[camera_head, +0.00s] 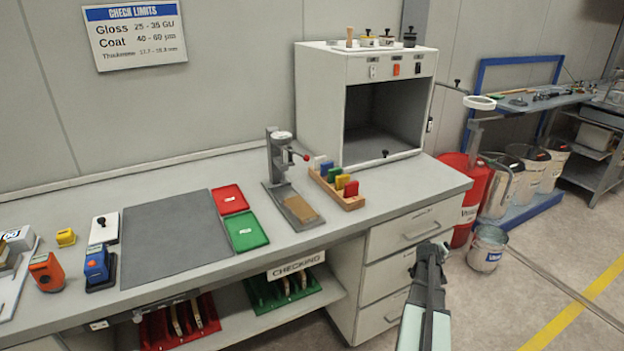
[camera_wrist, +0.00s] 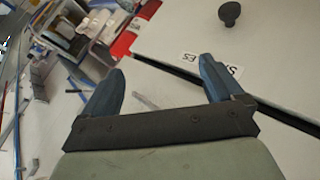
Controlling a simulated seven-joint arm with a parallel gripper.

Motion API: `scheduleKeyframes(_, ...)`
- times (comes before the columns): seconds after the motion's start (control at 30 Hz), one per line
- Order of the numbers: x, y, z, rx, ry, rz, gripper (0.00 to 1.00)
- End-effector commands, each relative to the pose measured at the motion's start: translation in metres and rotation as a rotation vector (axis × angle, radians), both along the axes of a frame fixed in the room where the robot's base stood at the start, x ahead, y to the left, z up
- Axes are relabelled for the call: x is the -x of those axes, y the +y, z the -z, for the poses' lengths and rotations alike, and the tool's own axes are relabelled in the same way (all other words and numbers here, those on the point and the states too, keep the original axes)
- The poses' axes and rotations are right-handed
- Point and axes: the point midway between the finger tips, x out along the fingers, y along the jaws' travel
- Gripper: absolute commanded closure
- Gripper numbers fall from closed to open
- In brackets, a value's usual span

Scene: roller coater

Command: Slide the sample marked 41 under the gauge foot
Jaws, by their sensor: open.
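The thickness gauge (camera_head: 279,160) stands on the bench, a grey upright with a round dial and a red-knobbed lever. A flat tan piece (camera_head: 300,208) lies at the front end of its base plate, apart from the upright. I cannot read a number on it, so I cannot tell if it is the sample marked 41. The gauge foot is too small to make out. My gripper (camera_head: 434,250) is in front of the bench's right end, well away from the gauge. In the wrist view its two blue fingers (camera_wrist: 160,75) are spread with nothing between them.
A wooden rack of coloured blocks (camera_head: 336,186) stands right of the gauge. Red (camera_head: 230,199) and green (camera_head: 246,231) trays lie left of it, beside a bare grey mat (camera_head: 173,238). A white open-fronted cabinet (camera_head: 318,100) stands behind. Racks with strips sit on the shelf below.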

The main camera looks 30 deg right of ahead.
Motion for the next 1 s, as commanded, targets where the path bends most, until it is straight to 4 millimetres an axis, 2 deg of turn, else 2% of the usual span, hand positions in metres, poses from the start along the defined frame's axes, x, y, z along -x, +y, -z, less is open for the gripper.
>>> scheduleKeyframes(0.03,0.006,-0.02,-0.016,0.033,-0.01,0.008,0.06)
scheduleKeyframes(0.2,0.023,-0.059,-0.053,0.116,-0.023,0.02,0.06)
scheduleKeyframes(0.67,0.058,-0.118,-0.114,0.249,-0.035,0.041,0.06)
scheduleKeyframes(0.7,0.058,-0.12,-0.118,0.257,-0.033,0.039,0.06)
scheduleKeyframes(1.0,0.023,-0.092,-0.139,0.254,0.046,-0.014,0.06)
